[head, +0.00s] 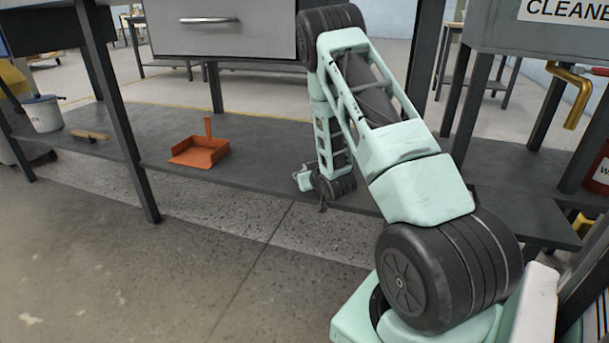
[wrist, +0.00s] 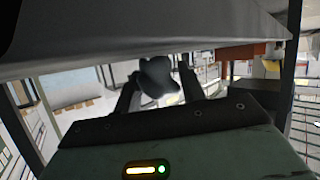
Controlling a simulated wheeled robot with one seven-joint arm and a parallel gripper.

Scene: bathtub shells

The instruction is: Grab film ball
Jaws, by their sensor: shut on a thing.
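In the wrist view, my gripper (wrist: 158,88) has its two dark fingers on either side of a dark grey, lumpy film ball (wrist: 157,74). The fingers are closed on it, and the ball sticks out beyond the fingertips. Its lower part is hidden between the fingers and the gripper body. In the head view, my arm reaches down to the front edge of the low shelf under the bench. My gripper and the ball cannot be made out clearly there, as the arm's end covers most of that spot.
On the dark low shelf (head: 270,179) stand an orange dustpan (head: 200,152), a wooden-handled brush (head: 90,135) and a white bucket (head: 43,114). A grey drawer (head: 228,38) hangs above. A bench leg (head: 120,120) stands left of my arm. The floor in front is clear.

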